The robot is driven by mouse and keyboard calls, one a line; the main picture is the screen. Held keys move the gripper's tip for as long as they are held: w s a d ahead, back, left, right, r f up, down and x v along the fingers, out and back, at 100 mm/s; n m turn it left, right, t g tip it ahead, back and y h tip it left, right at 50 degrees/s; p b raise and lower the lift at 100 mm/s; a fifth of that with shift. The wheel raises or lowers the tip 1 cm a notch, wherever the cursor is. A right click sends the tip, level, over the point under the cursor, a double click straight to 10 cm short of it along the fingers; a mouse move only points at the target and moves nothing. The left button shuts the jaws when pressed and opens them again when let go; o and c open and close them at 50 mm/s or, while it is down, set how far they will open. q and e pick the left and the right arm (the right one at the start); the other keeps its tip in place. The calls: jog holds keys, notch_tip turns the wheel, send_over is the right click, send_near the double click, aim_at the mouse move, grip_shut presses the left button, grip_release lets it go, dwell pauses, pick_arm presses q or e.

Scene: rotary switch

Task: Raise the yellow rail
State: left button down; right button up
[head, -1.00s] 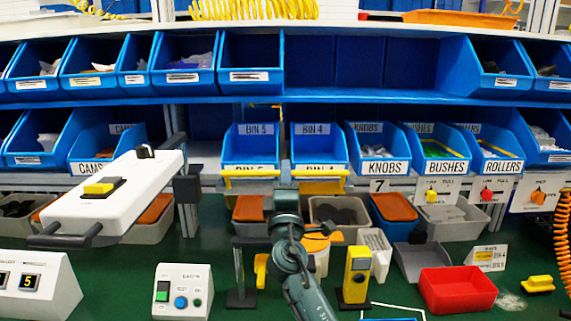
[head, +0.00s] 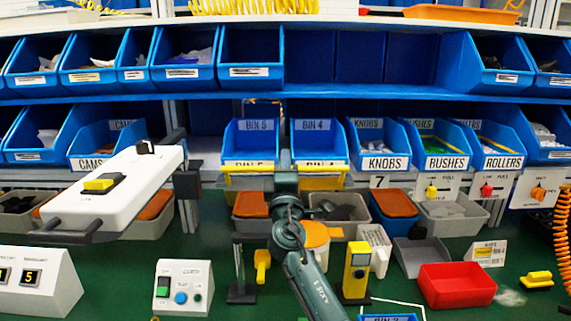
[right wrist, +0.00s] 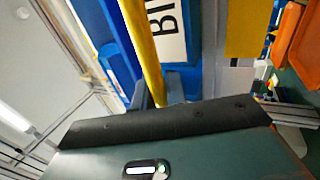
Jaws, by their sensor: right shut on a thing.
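The yellow rail (head: 320,169) is a thin bar running across the front of the blue bins labelled BIN 5 (head: 250,137) and BIN 4 (head: 312,137). My right gripper (head: 285,165) comes up from below and is shut on the middle of the rail, between the two bins. In the right wrist view the rail (right wrist: 143,48) runs down between the dark fingers (right wrist: 158,92), beside a white bin label. The arm hides the rail's middle in the head view. My left gripper is not in view.
A white panel with a yellow switch (head: 98,185) juts out at left. Below stand a control box (head: 183,286), a yellow post (head: 356,270) and a red tray (head: 457,286). More blue bins (head: 380,140) line the shelf to the right. Green bench surface shows between things.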

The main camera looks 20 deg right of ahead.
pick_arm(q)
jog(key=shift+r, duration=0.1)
pick_arm(e)
grip_shut()
pick_arm(q)
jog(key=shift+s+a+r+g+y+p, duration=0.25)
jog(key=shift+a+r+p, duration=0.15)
jog(key=shift+p, duration=1.1)
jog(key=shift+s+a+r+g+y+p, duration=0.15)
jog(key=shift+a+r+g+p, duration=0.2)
jog(key=shift+p, duration=1.15)
pick_arm(e)
jog(key=shift+w+d+f+g+y, duration=0.15)
jog(key=shift+w+g+y, duration=0.25)
jog(key=shift+g, duration=0.75)
jog(key=shift+w+d+g+y, duration=0.2)
jog(key=shift+w+g, duration=0.45)
jog(key=shift+g, duration=0.45)
jog(key=shift+w+d+f+g+y, duration=0.1)
jog(key=shift+w+g+y, duration=0.3)
jog(key=shift+g, duration=0.75)
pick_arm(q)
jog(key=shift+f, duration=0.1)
pick_arm(e)
jog(key=shift+w, duration=0.15)
